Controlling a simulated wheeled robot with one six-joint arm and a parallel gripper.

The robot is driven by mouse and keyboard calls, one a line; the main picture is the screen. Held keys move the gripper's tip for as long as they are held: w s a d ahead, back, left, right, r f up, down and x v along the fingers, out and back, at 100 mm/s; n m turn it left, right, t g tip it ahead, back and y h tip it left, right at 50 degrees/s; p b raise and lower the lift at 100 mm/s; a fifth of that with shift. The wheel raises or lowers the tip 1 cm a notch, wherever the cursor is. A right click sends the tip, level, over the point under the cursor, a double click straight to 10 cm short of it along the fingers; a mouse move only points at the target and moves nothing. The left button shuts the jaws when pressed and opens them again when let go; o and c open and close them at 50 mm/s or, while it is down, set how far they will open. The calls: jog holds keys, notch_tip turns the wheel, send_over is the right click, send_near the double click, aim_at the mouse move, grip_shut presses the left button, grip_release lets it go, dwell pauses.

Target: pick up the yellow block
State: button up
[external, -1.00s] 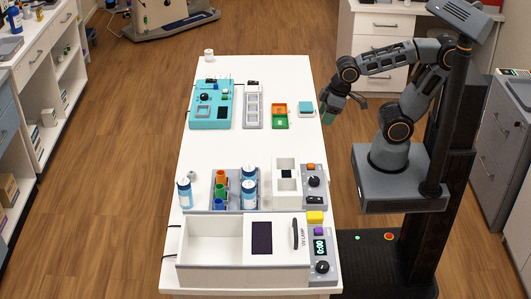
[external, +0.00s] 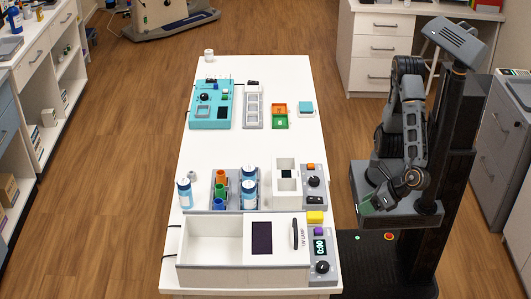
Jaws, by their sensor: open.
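The yellow block (external: 315,217) sits near the right edge of the white table, in front of the box with the black knob and behind the display panel of the UV lamp box. My gripper (external: 366,206) is to the right of the table, folded close to my own base. It is apart from the yellow block, with a gap between them. The gripper is open and I see nothing in it. Its fingertips are small and partly dark in this view.
The white box (external: 210,277) with a UV lamp lid fills the table's near end. A grey rack (external: 234,203) with bottles and colored tubes stands behind it. The teal device (external: 211,124) and small trays are farther back. The table's middle is clear.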

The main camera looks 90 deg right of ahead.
aim_at(321, 214)
jog(key=w+a+r+n+t+y, duration=0.2)
jog(key=w+a+r+n+t, duration=0.15)
jog(key=n, duration=0.25)
jog(key=shift+t, duration=0.35)
jog(key=x, duration=1.2)
jog(key=shift+d+b, duration=0.2)
jog(key=shift+b, duration=0.15)
jog(key=shift+c, duration=0.2)
jog(key=c, duration=0.6)
jog(key=shift+r, duration=0.1)
jog(key=shift+c, duration=0.2)
